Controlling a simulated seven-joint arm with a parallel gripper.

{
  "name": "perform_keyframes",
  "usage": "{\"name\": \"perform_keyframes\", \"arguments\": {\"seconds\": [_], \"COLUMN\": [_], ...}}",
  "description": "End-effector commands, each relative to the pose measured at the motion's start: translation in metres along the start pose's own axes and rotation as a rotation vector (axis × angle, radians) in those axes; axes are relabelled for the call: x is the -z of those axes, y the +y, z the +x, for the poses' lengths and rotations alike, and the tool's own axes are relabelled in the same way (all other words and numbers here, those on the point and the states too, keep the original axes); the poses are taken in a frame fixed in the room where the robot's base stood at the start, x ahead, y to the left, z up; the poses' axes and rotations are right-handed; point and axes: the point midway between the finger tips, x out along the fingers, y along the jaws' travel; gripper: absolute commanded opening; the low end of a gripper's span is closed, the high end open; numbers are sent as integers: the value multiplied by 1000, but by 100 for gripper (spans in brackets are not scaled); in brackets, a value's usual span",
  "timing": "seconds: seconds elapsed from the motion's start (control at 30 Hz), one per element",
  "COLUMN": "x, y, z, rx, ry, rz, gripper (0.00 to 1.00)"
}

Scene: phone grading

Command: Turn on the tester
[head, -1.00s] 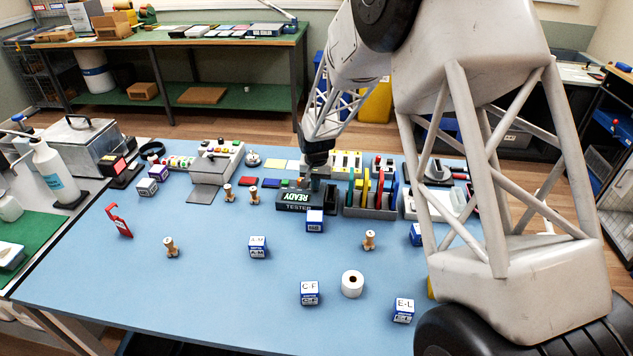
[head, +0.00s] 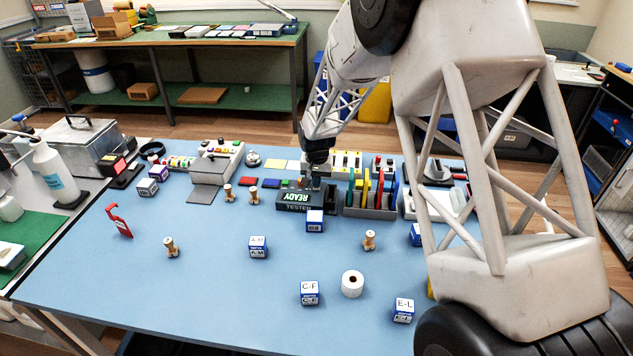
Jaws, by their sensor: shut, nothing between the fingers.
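The tester (head: 297,208) is a dark box near the back middle of the blue table, with a lit sign on its front reading READY and the word TESTER below it. My gripper (head: 316,181) points down at the top right part of the tester, with its fingers together. It is small and dark in the picture, so I cannot tell whether the fingertips touch the tester. The switch or button on the tester's top is not clear from here.
A rack with coloured upright pieces (head: 370,211) stands just right of the tester. A blue-and-white box (head: 315,221) stands right in front of it. Wooden pegs (head: 253,196) stand to its left. The front left of the table (head: 190,300) is clear.

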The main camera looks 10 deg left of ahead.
Motion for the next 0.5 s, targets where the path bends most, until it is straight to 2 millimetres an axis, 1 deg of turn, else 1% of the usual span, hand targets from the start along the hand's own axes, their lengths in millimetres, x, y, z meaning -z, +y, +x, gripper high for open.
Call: {"name": "perform_keyframes", "arguments": {"seconds": [0.03, 0.37, 0.5], "x": [-1, -1, -1], "y": [4, 4, 4], "z": [12, 11, 7], "rx": [-4, -4, -4], "ry": [-7, -7, -8], "rz": [2, 2, 2], "gripper": [0, 0, 0]}}
